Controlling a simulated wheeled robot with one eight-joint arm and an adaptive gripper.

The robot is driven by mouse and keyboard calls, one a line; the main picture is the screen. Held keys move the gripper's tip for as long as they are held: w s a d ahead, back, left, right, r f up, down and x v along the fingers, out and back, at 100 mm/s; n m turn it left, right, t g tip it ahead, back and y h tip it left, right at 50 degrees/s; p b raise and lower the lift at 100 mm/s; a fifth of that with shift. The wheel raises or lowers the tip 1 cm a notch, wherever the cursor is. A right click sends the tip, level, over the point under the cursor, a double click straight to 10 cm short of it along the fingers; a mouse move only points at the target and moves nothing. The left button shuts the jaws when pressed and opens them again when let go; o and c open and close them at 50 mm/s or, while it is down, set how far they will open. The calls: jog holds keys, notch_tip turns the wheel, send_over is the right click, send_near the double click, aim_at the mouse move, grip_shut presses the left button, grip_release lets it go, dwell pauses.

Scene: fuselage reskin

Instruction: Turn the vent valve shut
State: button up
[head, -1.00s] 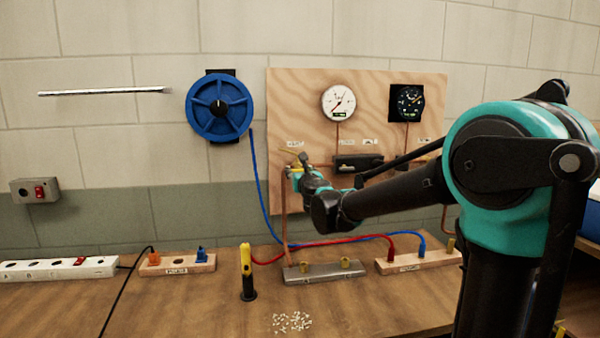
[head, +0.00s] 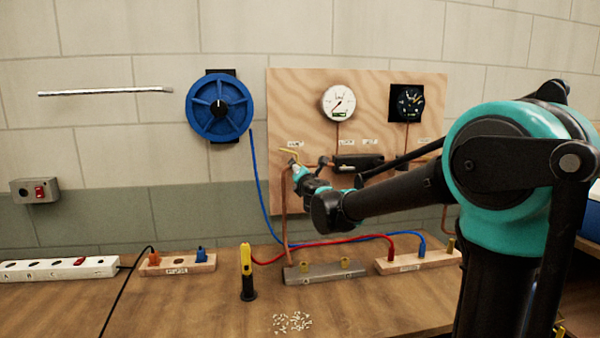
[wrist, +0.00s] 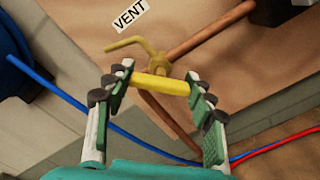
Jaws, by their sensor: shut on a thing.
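The vent valve (wrist: 157,64) is a brass-coloured fitting on copper pipe, beside a VENT label (wrist: 130,15) in the wrist view. A bent yellow arm (wrist: 125,43) reaches left from it. A bright yellow bar, the valve handle (wrist: 160,84), lies between the fingers of my gripper (wrist: 154,92), with a pad at each end. My gripper is shut on this handle. In the head view my gripper (head: 295,165) is at the left side of the plywood panel, and the yellow arm (head: 287,150) shows just above it. The wrist partly hides the valve there.
A black block (head: 358,163) sits right of the valve on the copper pipe. Two gauges, one white (head: 338,102) and one dark (head: 407,102), are above. A blue wheel (head: 219,107) is on the wall at left. Blocks, hoses and a yellow-black tool (head: 247,272) occupy the bench below.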

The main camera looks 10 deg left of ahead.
jog(key=m, duration=0.4)
jog(key=shift+m, duration=2.1)
jog(key=o, duration=1.2)
jog(key=v, duration=1.2)
jog(key=shift+s, duration=0.15)
